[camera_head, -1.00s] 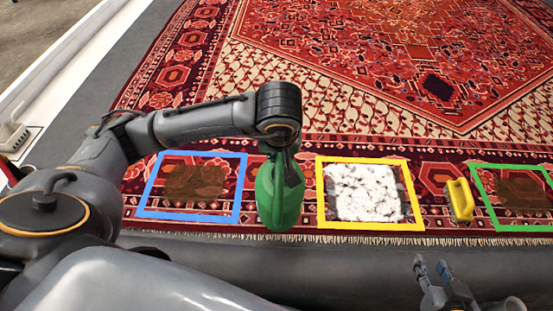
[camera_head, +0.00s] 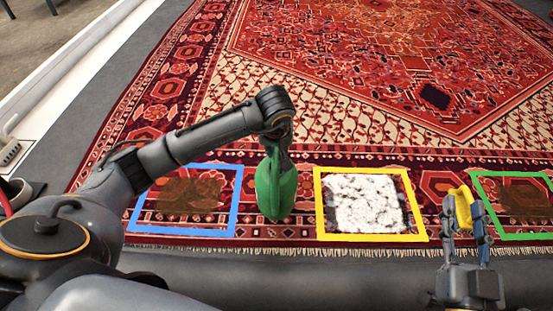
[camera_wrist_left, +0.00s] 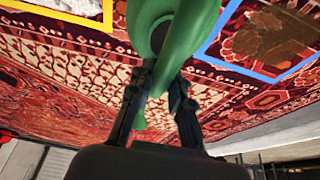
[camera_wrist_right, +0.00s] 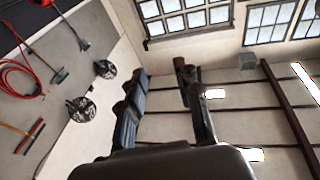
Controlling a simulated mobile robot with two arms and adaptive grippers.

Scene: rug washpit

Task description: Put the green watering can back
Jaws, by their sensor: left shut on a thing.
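The green watering can (camera_head: 275,190) hangs in my left gripper (camera_head: 277,150), between the blue frame (camera_head: 133,222) and the yellow frame (camera_head: 321,205) in the head view. In the left wrist view the can's green body (camera_wrist_left: 185,35) and handle pass between the gripper's fingers (camera_wrist_left: 155,105). I cannot tell how high it is above the rug. My right gripper (camera_head: 466,212) is open and empty, in front of the yellow brush (camera_head: 461,205) in the head view. In the right wrist view its fingers (camera_wrist_right: 165,90) point toward the wall and windows.
The red patterned rug (camera_head: 360,75) fills the floor ahead. White foam (camera_head: 365,203) covers the yellow frame's patch; brown stains (camera_head: 190,195) show inside the blue and green frames (camera_head: 480,195). A dark object with a red handle (camera_head: 12,195) stands at far left.

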